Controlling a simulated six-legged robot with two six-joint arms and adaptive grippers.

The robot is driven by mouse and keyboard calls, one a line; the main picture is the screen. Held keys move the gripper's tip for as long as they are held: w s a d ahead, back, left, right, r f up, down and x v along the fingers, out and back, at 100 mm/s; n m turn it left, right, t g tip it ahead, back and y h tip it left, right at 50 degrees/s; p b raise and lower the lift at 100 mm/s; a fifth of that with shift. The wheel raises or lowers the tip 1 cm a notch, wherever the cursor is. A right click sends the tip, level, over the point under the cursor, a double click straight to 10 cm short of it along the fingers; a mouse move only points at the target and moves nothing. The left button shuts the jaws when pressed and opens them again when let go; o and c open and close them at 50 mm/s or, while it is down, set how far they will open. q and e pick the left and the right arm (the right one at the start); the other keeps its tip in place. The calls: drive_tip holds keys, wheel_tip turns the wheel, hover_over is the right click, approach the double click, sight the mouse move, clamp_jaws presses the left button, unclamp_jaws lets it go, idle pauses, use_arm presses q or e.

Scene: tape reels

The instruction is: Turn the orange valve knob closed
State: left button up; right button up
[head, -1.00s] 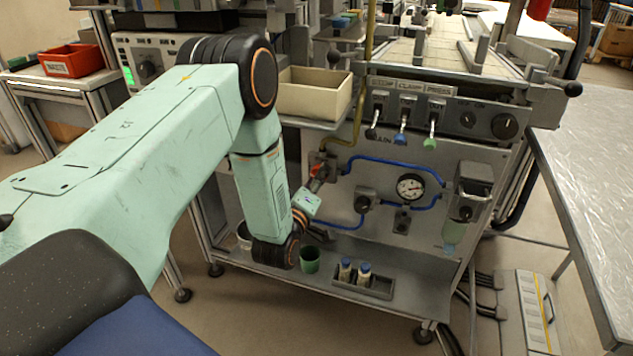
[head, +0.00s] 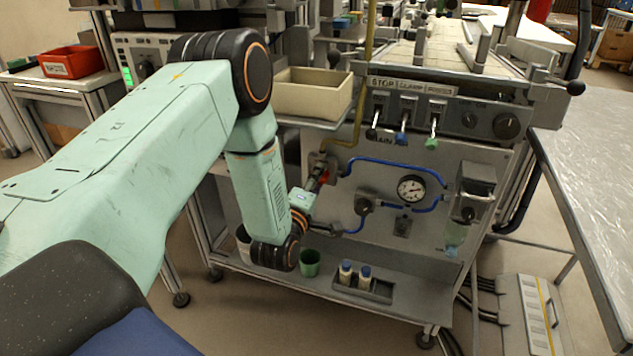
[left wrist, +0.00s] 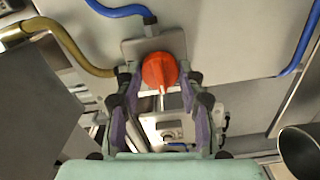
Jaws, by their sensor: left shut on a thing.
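The orange valve knob (left wrist: 160,70) sits on a grey valve block on the panel in the left wrist view. My left gripper (left wrist: 158,80) has one finger on each side of the knob and is shut on it. A thin white mark or pointer runs down from the knob between the fingers. In the head view, my left gripper (head: 319,178) is at the valve, and only a small red-orange patch of the knob (head: 325,177) shows beside it. My right gripper is not in view.
Blue hoses (head: 385,163) and a pressure gauge (head: 411,188) are right of the valve. A yellow-brown pipe (left wrist: 75,52) runs to its left. Below stand a green cup (head: 310,263) and a small bottle tray (head: 360,288). A beige bin (head: 310,98) is above.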

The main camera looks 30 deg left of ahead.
use_arm(q)
drive_tip(key=shift+f, duration=0.1)
drive_tip(key=o, duration=1.2)
drive_tip(key=shift+s, duration=0.15)
drive_tip(key=v, duration=1.1)
drive_tip(key=shift+s, duration=0.4)
